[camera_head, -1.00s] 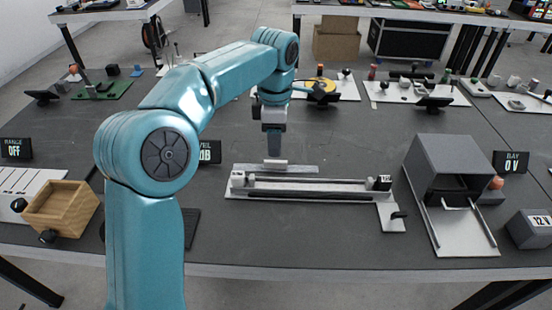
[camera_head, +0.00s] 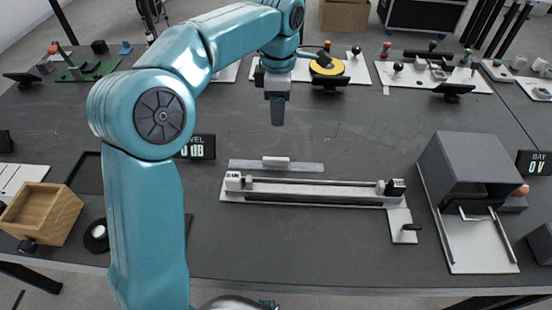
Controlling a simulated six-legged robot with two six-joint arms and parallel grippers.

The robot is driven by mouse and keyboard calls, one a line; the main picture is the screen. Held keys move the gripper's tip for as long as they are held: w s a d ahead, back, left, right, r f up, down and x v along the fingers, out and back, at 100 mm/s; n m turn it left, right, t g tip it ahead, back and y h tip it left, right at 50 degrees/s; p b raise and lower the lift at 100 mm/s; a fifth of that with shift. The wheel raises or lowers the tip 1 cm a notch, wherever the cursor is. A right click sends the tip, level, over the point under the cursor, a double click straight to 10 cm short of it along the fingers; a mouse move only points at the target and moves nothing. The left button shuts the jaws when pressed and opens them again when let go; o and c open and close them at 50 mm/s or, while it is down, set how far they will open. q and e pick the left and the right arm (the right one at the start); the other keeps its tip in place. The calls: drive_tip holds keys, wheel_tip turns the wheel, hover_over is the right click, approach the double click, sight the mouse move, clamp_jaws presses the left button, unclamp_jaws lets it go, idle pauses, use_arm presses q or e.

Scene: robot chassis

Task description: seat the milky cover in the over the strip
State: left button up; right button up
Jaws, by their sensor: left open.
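The milky cover (camera_head: 305,167) is a thin, flat, greyish strip with a small pale grip block (camera_head: 276,161) on top. It lies on the dark table just behind the long light fixture (camera_head: 315,198), not in it. The fixture holds a long rod-like strip (camera_head: 315,182) between a white end block (camera_head: 233,181) and a dark end block (camera_head: 396,187). My left gripper (camera_head: 277,122) points down, open and empty, apart from the cover and beyond it in the picture. My right gripper is not in view.
A grey open-fronted housing (camera_head: 470,170) with a rail plate stands at the right. Boards with knobs line the back. The table between them and the cover is mostly clear.

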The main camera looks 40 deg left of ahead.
use_arm(q)
drive_tip(key=b, duration=0.2)
hover_over(278, 159)
wheel_tip(278, 159, down, 10)
drive_tip(key=shift+w+f, duration=0.1)
drive_tip(key=shift+f, duration=0.45)
wheel_tip(278, 159, down, 5)
drive_tip(key=shift+b, duration=0.4)
clamp_jaws()
